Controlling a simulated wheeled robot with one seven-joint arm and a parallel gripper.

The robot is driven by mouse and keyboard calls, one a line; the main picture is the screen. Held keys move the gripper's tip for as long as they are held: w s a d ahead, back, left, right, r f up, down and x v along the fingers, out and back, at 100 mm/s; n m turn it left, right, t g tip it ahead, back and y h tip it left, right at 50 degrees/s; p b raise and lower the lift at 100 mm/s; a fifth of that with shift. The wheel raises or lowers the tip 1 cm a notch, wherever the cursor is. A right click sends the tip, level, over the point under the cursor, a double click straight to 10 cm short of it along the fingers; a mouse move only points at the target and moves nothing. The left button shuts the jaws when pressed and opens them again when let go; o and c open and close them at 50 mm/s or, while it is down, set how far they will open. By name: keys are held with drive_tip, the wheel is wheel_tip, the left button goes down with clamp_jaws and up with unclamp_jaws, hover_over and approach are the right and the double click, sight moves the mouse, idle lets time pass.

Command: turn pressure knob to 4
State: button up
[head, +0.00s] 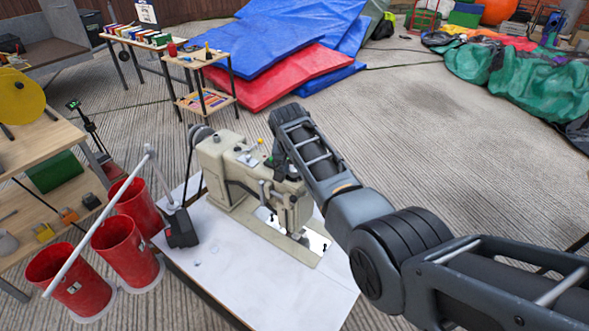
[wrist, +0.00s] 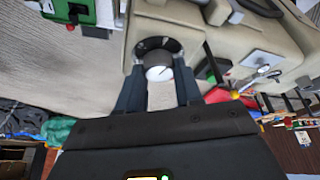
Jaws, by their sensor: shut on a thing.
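The sewing machine (head: 228,168) is beige and stands on a white table. Its pressure knob (wrist: 159,73) shows in the wrist view as a round pale dial with a dark pointer line, set in a dark ring. My gripper (wrist: 160,92) has its two dark fingers on either side of the knob and is shut on it. In the head view my arm reaches over the machine's right end and hides the knob. The numbers around the knob are too small to read.
Blue and red mats (head: 268,89) lie behind. Open floor lies to the right.

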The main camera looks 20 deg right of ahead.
drive_tip(key=m+b, duration=0.1)
drive_tip(key=m+h+b, duration=0.1)
drive_tip(key=m+b, duration=0.1)
drive_tip(key=m+g+b, duration=0.1)
drive_tip(key=m+b, duration=0.1)
drive_tip(key=shift+w+a+f+h, duration=0.1)
drive_tip(key=shift+f+h, duration=0.15)
drive_tip(key=shift+h, duration=0.15)
drive_tip(key=m+g+b, duration=0.1)
drive_tip(key=m+b, duration=0.2)
drive_tip(key=shift+r, duration=0.15)
drive_tip(key=o, duration=1)
drive_tip(key=shift+o, duration=0.2)
drive_tip(key=shift+r, duration=0.2)
drive_tip(key=p+v, duration=0.1)
drive_tip(key=v, duration=0.6)
drive_tip(key=shift+a+r, duration=0.2)
drive_tip(key=shift+a, duration=0.05)
